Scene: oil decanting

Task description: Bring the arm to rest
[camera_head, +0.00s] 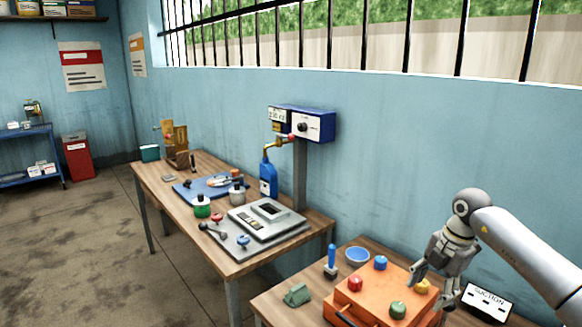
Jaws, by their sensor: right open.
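My right arm comes in from the right edge. My right gripper (430,284) points down over the right part of the orange box (341,298) on the near table. It is open, with its fingers apart. A yellow knob (422,287) on the box shows close to the left finger; I cannot tell whether they touch. I see nothing held between the fingers. My left gripper is not in view.
Red (355,284), blue (380,263) and green (398,310) knobs stand on the box. A blue bowl (357,256), blue-handled tool (331,261) and green block (297,294) are nearby. A suction sign (487,302) is right. The farther table holds a blue bottle (268,178).

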